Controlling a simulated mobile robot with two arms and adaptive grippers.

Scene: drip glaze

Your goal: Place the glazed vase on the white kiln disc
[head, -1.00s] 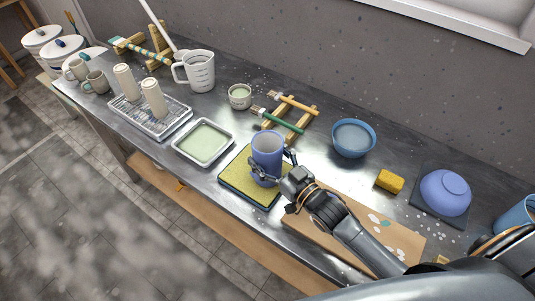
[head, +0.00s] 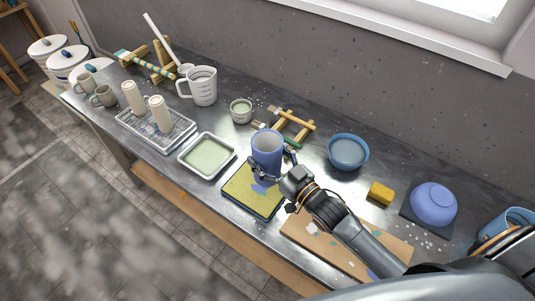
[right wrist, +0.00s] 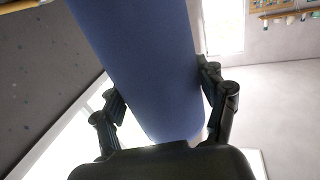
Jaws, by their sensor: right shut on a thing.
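The blue vase (head: 267,146) is upright in my right gripper (head: 268,172), which is shut on its lower part. It is over the yellow sponge pad (head: 240,192), and a blue patch shows on the pad just below it. The vase also fills the middle of the right wrist view (right wrist: 140,60), between both fingers (right wrist: 165,105). A white round surface (head: 99,64) at the far left end of the table may be the kiln disc; mugs partly cover it, so I cannot be sure. My left gripper is not in view.
A white tray of pale green glaze (head: 232,158) lies left of the pad. Beyond it stand a wire rack tray (head: 180,146) with two beige cylinders, a measuring jug (head: 203,86) and a small cup (head: 241,110). Brushes (head: 296,118) lie on a wooden rest behind the vase.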

